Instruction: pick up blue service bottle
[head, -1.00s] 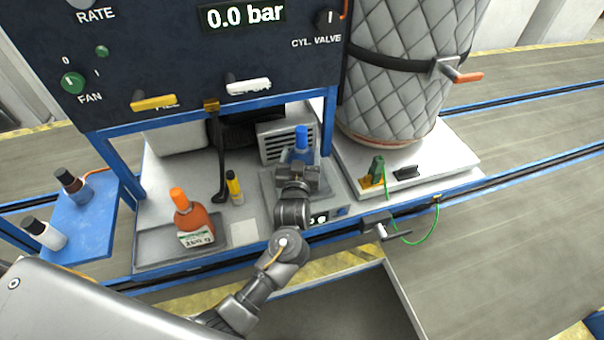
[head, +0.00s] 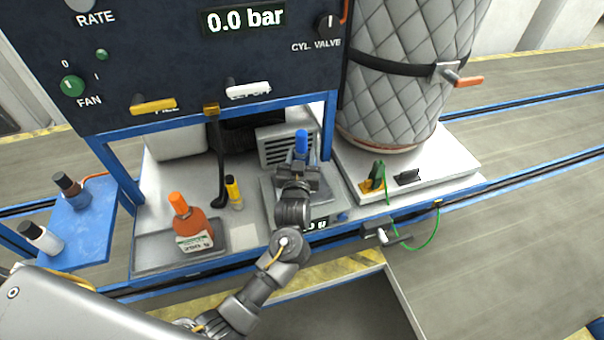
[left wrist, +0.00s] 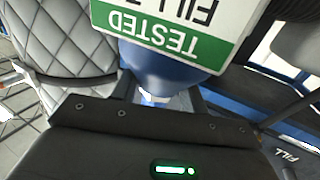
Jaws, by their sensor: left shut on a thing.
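The blue service bottle (head: 301,146) stands upright over the scale at the middle of the bench in the head view; only its blue top shows above my gripper. My left gripper (head: 298,174) is shut on the bottle from the front. In the left wrist view the blue bottle body (left wrist: 165,72) and its white-and-green label fill the space in front of the gripper. The fingers are mostly hidden. I cannot tell whether the bottle's base touches the scale (head: 275,200). My right gripper is not in view.
The dark control panel (head: 200,60) overhangs the bench. The quilted cylinder (head: 405,75) stands right. A blue side shelf (head: 80,225) holds two bottles.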

